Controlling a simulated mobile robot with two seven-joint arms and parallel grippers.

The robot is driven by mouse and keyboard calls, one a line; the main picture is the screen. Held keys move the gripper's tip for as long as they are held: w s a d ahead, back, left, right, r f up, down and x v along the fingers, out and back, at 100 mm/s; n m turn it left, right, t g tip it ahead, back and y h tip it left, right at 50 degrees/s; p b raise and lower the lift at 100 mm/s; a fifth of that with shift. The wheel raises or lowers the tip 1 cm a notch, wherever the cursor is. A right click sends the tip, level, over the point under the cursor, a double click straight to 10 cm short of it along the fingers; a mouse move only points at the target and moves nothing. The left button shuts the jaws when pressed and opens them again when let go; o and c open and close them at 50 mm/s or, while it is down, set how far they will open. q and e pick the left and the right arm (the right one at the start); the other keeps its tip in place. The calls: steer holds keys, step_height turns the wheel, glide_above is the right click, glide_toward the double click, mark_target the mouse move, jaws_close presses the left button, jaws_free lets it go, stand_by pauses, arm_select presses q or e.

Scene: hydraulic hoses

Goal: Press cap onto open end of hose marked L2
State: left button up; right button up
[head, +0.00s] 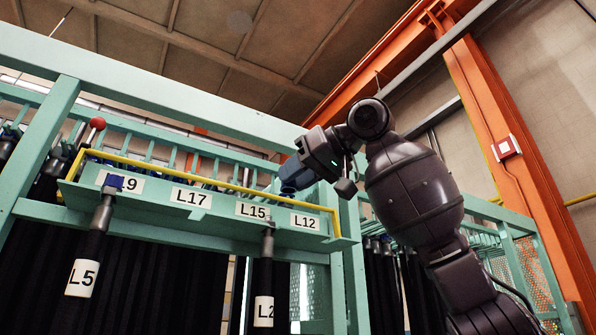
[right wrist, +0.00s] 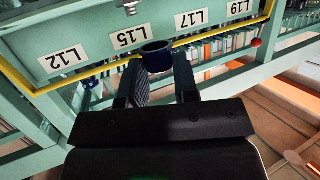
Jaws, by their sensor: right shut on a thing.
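The hose marked L2 (head: 264,295) hangs at the rack below the L15 plate, its metal end fitting (head: 268,242) pointing up with no cap on it. My right gripper (head: 300,172) is shut on a blue cap (head: 290,180), above and to the right of that fitting in the head view and apart from it. In the right wrist view the blue cap (right wrist: 157,56) sits between the two fingertips, its round rim showing. My left gripper is not in view.
A green rack shelf (head: 230,218) carries plates L19, L17, L15 and L12, with a yellow rail (head: 210,181) along it. The hose marked L5 (head: 83,275) hangs at left with a blue cap (head: 115,181) on top. A red knob (head: 97,123) stands at upper left.

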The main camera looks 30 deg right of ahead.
steer(key=shift+w, duration=0.75)
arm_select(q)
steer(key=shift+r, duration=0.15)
arm_select(e)
steer(key=w+f, duration=0.3)
steer(key=w, duration=0.3)
steer(key=shift+w+d, duration=0.2)
steer(key=shift+w, duration=0.15)
stand_by(0.9)
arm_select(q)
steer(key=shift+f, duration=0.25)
arm_select(e)
steer(key=shift+f, duration=0.3)
stand_by(0.5)
steer(key=o, duration=1)
steer(key=shift+c, duration=0.2)
